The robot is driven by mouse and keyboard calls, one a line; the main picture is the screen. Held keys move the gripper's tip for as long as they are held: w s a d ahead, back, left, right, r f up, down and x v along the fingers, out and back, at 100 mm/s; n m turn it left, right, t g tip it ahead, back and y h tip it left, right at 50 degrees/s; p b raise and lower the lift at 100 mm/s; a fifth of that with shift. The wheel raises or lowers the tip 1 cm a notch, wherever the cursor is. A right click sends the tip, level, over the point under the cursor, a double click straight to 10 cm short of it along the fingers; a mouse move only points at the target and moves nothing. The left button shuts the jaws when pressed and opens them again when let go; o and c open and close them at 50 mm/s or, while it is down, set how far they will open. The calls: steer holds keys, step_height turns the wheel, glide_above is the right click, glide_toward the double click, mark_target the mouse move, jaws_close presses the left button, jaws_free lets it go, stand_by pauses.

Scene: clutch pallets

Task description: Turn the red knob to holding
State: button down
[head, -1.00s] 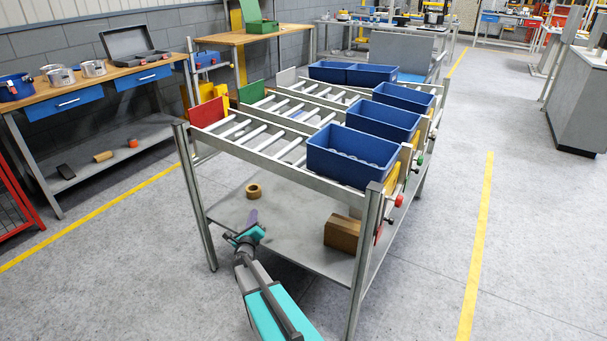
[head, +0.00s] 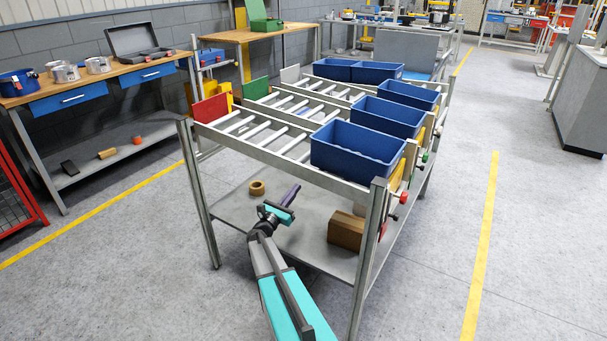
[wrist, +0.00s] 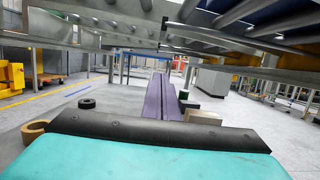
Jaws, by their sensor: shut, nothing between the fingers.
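The red knob (head: 403,197) sticks out from the right side of the roller rack, beside the corner post, below the nearest blue bin (head: 357,152). A red plate (head: 383,222) shows just below it. My gripper (head: 292,194) is under the front rail of the rack, above the lower shelf, well to the left of the knob and apart from it. Its purple fingers (wrist: 158,98) are closed together with nothing between them in the wrist view. The knob is not visible in the wrist view.
The rack's front post (head: 369,260) and front rail (head: 280,165) stand between my gripper and the knob. A brown block (head: 346,230) and a tape roll (head: 257,188) lie on the lower shelf (head: 233,207). The floor right of the rack is clear.

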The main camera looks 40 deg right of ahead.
steer(key=w+d+r+p, duration=0.2)
steer(key=d+r, duration=0.4)
steer(key=d, duration=0.3)
steer(key=shift+w+d+r, duration=0.15)
steer(key=shift+r, duration=0.05)
stand_by(0.4)
steer(key=shift+d, duration=0.15)
stand_by(0.4)
steer(key=shift+d+b, duration=0.1)
steer(key=shift+b, duration=0.55)
